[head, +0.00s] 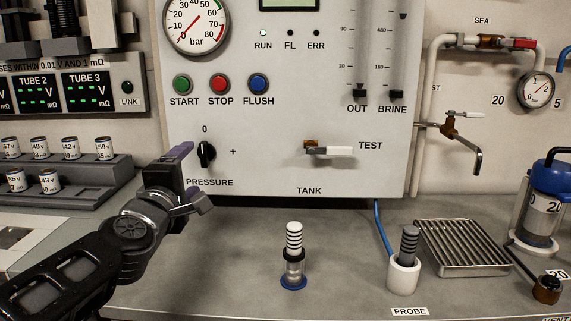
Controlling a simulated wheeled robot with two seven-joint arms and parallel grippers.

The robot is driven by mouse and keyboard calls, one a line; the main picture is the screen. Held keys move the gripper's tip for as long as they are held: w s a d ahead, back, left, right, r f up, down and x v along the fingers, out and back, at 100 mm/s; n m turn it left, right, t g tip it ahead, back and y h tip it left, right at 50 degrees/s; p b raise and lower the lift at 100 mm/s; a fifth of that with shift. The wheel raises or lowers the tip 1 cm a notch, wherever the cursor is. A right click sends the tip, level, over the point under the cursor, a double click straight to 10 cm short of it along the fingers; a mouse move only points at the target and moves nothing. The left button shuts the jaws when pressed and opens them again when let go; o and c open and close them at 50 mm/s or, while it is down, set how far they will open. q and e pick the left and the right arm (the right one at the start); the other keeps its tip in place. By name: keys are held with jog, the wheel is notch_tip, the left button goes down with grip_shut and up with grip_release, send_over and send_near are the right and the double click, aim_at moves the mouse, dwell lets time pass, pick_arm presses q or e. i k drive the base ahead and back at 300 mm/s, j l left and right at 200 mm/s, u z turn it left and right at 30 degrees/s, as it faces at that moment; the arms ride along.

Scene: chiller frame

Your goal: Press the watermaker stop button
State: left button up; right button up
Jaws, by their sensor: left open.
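The red STOP button (221,83) is on the white watermaker panel (270,120), between the green START button (182,84) and the blue FLUSH button (258,82). My left gripper (192,178) is open and empty, below and left of the STOP button and just left of the black PRESSURE knob (206,154). It is apart from the buttons. My right gripper is not in view.
A white-topped probe (293,255) stands on the grey counter, with a holder (403,275) and a drain grate (463,246) to its right. A TEST lever (331,150) sticks out of the panel. Small labelled vials (70,147) stand in a rack at left.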

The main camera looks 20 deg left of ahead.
aim_at(219, 83)
jog(key=k+l, duration=0.25)
jog(key=k, duration=0.2)
jog(key=k+l, duration=0.25)
jog(key=k, duration=0.25)
